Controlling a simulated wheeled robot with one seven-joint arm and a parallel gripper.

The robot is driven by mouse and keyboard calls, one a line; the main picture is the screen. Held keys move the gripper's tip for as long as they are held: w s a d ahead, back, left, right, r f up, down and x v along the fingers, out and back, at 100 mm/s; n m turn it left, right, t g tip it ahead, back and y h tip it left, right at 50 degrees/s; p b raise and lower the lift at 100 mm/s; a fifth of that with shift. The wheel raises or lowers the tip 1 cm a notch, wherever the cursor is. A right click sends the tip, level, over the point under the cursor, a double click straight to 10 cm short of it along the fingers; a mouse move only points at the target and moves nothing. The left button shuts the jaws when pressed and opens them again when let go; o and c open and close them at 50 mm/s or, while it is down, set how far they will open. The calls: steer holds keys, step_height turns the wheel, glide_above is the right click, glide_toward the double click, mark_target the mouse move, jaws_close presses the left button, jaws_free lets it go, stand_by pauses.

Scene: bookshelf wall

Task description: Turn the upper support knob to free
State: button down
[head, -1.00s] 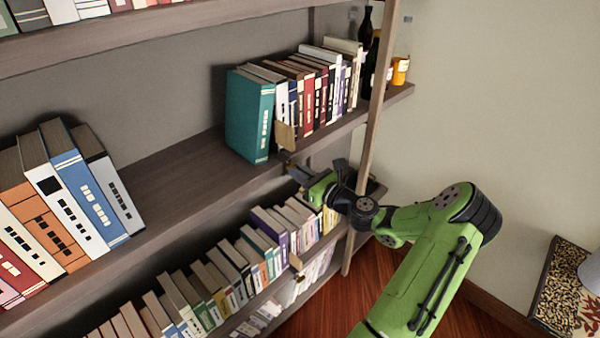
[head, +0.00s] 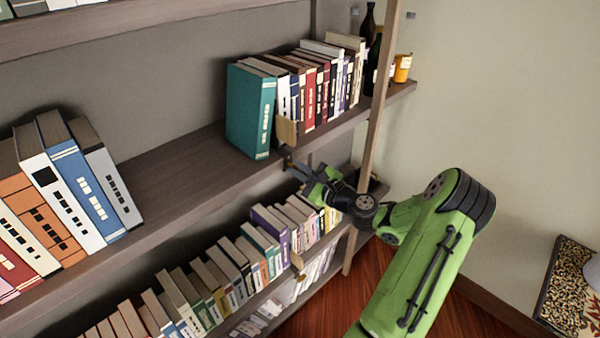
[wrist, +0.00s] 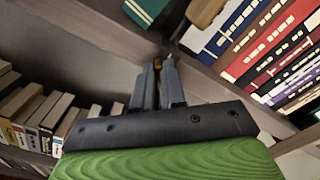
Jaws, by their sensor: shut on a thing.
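The upper wooden support (head: 287,131) stands at the front edge of the middle shelf, beside the teal book. In the wrist view its lower part (wrist: 203,11) shows at the top. My gripper (head: 288,160) is at the shelf's front edge just below this support. In the wrist view, my gripper's two grey fingers (wrist: 158,66) are close together on the small brownish upper support knob (wrist: 157,63). The fingers hide most of the knob, so I cannot tell its turn position.
The teal book (head: 250,112) and a row of books stand right of bare shelf. Below are a lower book row and a lower wooden support (head: 297,262). An upright post (head: 377,100) rises close behind my wrist. Bottles and an orange jar (head: 402,68) stand at the shelf's right end.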

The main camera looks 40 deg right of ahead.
steer(key=n+b, duration=0.2)
steer(key=f+n+b, duration=0.1)
steer(key=n+b, duration=0.1)
steer(key=n, duration=0.1)
steer(key=shift+a+n, duration=0.15)
steer(key=shift+n, duration=0.15)
steer(key=shift+n+b, duration=1.65)
steer(key=shift+n, duration=0.25)
steer(key=c, duration=1.2)
jaws_free()
steer(key=s, duration=1.5)
steer(key=shift+s+d, duration=0.2)
steer(key=shift+s, duration=0.2)
steer(key=shift+w+a, duration=0.1)
